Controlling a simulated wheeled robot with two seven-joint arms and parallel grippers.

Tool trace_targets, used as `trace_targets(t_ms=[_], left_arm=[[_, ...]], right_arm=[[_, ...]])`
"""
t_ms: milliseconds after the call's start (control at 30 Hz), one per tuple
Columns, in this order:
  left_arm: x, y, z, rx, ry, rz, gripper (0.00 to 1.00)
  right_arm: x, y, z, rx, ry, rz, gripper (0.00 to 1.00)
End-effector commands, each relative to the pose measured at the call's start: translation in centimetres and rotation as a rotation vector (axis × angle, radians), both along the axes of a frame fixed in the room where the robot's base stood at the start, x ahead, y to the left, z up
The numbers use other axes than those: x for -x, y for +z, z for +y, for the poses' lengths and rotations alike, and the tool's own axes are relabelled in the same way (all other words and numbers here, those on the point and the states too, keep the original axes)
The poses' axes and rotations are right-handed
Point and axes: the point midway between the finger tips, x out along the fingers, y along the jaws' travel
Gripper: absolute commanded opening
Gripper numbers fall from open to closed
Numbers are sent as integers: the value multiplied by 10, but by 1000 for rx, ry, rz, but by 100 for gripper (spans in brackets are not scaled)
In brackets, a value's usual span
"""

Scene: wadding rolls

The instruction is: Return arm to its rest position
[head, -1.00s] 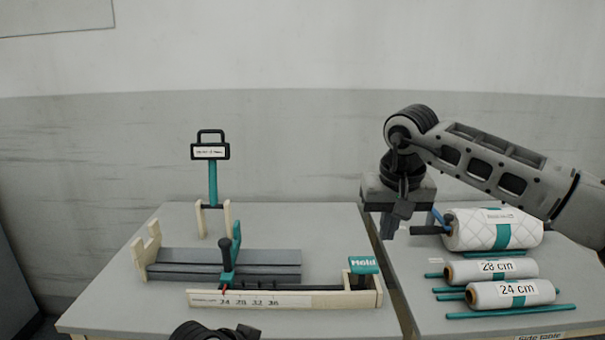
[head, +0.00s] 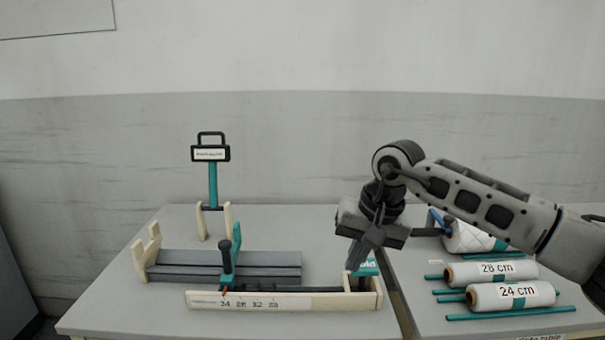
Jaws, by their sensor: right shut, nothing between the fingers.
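My right gripper (head: 356,256) is shut and empty. It points down above the right end of the wooden measuring fixture, in front of the teal Mold label (head: 370,267), which it partly hides. I cannot tell whether it touches the label. My right arm comes in from the right and covers much of the large quilted white roll (head: 470,238). My left gripper is not in view.
The fixture's scale board (head: 250,301) and grey channel (head: 190,265) stand on the left table (head: 130,318). A teal-handled tool (head: 212,180) stands upright behind. The 28 cm roll (head: 490,273), 24 cm roll (head: 510,296) and teal rods (head: 510,313) lie on the right table.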

Motion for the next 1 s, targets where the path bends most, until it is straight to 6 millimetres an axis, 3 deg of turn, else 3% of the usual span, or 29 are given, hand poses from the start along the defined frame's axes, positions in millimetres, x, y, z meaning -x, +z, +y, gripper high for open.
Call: trace_targets(t_ms=[100,267,333,433,567,667,733,767,867,1000], left_arm=[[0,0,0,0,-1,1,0],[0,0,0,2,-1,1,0],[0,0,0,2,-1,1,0],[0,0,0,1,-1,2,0],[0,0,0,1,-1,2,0],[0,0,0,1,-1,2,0],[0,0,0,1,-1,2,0],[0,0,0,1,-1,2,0],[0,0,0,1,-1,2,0],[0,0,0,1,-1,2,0]], right_arm=[[23,-25,40,-174,-51,107,0],[71,-49,109,-517,-211,378,0],[97,-48,142,-710,-337,579,0],[124,-36,174,-977,-570,937,0],[132,-17,181,-1246,-917,1473,0],[123,-18,162,-1390,-1199,1928,0],[115,-32,140,-1456,-1395,2264,0],[112,-40,128,1431,1430,-2338,0],[110,-84,85,1035,1190,-2019,0],[137,-164,23,601,820,-1555,0]])
